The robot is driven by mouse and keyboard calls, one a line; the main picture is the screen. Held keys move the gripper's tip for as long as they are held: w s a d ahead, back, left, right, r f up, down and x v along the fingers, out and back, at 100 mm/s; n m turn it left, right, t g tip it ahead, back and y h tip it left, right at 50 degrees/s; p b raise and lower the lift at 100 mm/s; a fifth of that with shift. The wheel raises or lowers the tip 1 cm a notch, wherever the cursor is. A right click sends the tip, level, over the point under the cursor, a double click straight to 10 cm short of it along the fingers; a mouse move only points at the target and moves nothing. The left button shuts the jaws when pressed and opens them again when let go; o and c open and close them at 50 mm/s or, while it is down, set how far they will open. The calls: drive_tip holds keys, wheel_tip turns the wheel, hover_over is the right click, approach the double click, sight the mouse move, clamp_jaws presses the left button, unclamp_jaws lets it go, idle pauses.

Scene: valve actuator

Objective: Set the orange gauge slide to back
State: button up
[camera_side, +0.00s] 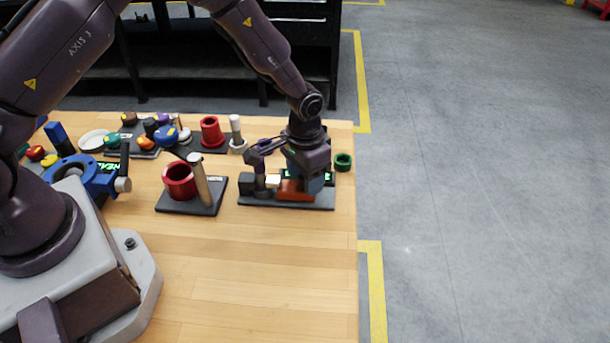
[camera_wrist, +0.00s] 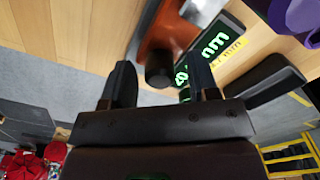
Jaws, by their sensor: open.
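The gauge stands on a dark base plate (camera_side: 262,200) at the right end of the wooden table in the side view. Its orange body (camera_side: 293,191) sits low on the plate, partly hidden by my gripper (camera_side: 311,185), which points down over it. In the wrist view, the orange part (camera_wrist: 167,32) carries a dark round knob (camera_wrist: 158,72). The knob lies between the two spread fingers of my gripper (camera_wrist: 160,78); contact cannot be told. A display with green "mm" lettering (camera_wrist: 216,42) is beside it. The display is mostly hidden in the side view.
A red cup (camera_side: 180,180) and tan post (camera_side: 200,180) share another plate. A blue valve (camera_side: 85,172) is further left. A green ring (camera_side: 343,162) lies right. The front table is clear.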

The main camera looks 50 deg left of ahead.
drive_tip(key=shift+f, duration=0.25)
clamp_jaws()
drive_tip(key=shift+w+d, duration=1.3)
unclamp_jaws()
